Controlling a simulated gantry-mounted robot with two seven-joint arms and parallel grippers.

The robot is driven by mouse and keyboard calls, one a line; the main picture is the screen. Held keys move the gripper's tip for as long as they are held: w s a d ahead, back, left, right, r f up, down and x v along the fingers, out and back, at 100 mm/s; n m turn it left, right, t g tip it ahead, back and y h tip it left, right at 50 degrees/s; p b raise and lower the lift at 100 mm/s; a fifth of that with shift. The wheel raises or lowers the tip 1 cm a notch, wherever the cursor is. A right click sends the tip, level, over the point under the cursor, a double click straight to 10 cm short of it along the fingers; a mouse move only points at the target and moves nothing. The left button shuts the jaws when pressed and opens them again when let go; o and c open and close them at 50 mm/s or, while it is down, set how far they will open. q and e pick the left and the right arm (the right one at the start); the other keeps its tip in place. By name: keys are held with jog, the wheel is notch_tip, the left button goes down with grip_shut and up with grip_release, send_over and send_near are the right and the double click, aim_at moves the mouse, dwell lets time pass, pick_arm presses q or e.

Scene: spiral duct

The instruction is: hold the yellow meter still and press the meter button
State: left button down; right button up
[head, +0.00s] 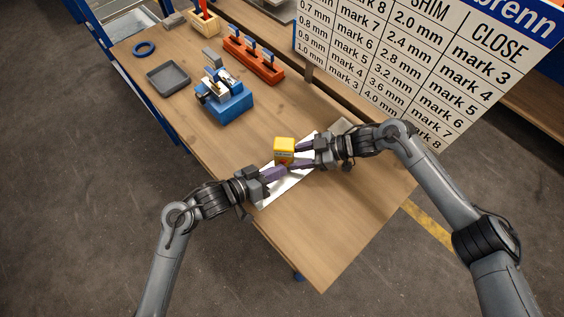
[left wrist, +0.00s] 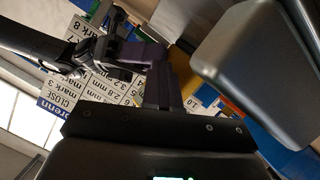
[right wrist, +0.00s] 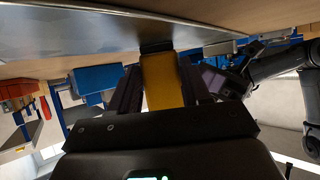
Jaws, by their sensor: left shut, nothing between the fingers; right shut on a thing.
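The yellow meter (head: 284,146) stands near the middle of the table, on or beside a white sheet (head: 292,180). My right gripper (head: 292,156) comes from the right and is shut on the meter; in the right wrist view the meter (right wrist: 158,82) sits between its two fingers. My left gripper (head: 284,171) is shut and empty, its purple fingertips close to the meter's lower front, where a small red spot shows. I cannot tell whether the fingertips touch it. In the left wrist view my left fingers (left wrist: 160,80) hide most of the meter, and the button is not clear.
A blue fixture (head: 226,100) stands left of the meter, with a red-orange rack (head: 253,60) behind it. A grey tray (head: 168,77) and a blue ring (head: 144,48) lie at the far left. A mark chart (head: 430,60) stands behind the table. The table's near right is clear.

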pick_arm(q)
jog(key=shift+s+a, duration=0.1)
jog(key=shift+s, duration=0.05)
pick_arm(e)
jog(key=shift+s, duration=0.1)
pick_arm(q)
jog(key=shift+s+a, duration=0.1)
jog(key=shift+s, duration=0.55)
jog(key=shift+s+a, duration=0.25)
jog(key=shift+s, duration=1)
jog(key=shift+s+a, duration=0.25)
jog(key=shift+s, duration=0.95)
pick_arm(e)
jog(key=o, duration=0.9)
